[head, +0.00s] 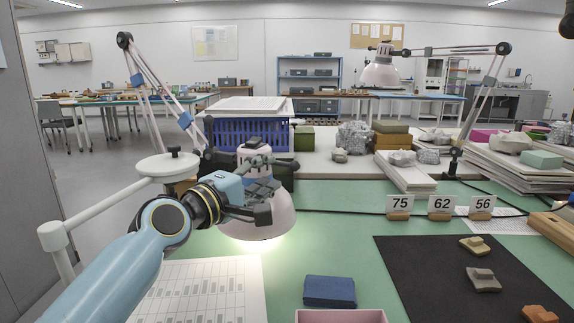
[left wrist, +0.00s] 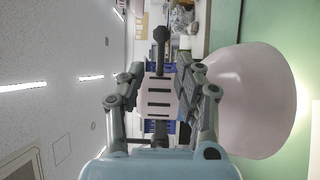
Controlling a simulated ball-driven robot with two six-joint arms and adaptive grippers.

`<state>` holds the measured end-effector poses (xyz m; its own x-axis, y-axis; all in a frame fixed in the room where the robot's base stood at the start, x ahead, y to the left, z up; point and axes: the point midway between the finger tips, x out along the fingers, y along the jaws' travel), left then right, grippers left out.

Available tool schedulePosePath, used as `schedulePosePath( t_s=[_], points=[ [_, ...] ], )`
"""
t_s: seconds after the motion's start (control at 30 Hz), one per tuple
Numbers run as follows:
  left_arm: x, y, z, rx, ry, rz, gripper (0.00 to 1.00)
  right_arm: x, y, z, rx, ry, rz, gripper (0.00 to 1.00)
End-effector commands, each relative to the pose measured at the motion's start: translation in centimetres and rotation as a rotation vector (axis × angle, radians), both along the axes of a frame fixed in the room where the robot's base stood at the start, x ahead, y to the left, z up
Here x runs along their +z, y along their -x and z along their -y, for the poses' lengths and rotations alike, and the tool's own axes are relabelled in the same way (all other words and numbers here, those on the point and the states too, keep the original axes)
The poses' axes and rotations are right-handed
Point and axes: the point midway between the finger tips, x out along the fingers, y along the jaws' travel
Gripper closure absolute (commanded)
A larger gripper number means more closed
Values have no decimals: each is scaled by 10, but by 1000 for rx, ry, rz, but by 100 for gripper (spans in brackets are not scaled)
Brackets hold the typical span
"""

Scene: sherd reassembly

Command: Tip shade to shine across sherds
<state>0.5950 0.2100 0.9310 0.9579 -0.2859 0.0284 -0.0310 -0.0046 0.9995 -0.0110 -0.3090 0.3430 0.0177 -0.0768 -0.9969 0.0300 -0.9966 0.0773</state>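The near lamp's pale pink shade (head: 262,222) hangs low over the green table, its mouth down and lit. In the left wrist view the shade (left wrist: 245,100) fills the right side, with its slotted neck (left wrist: 160,100) between my fingers. My left gripper (head: 262,188) is at that neck; in the left wrist view its fingers (left wrist: 160,80) lie along both sides and appear closed on it. Finger contact is partly hidden. Sherds lie on the dark mat (head: 425,270) at right: a tan one (head: 473,244), a grey one (head: 483,279) and an ochre one (head: 540,314). My right gripper is not in view.
A blue block (head: 330,291) and a pink tray (head: 342,317) are at front centre. A printed sheet (head: 205,290) lies under the left arm. Number cards (head: 438,204) stand behind the mat. A second lamp (head: 382,72) hangs at the back. Green table is clear between shade and mat.

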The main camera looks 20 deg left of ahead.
Motion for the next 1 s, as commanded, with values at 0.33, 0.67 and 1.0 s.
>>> schedulePosePath(
  t_s=[0.33, 0.67, 1.0],
  points=[
    [0, -56, 17, 0, -1, -1, 67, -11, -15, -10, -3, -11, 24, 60],
    [2, -63, 19, -1, -3, 0, 67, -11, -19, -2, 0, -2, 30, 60],
    [2, -63, 19, -1, -2, 0, 100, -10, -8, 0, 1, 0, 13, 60]
  ],
)
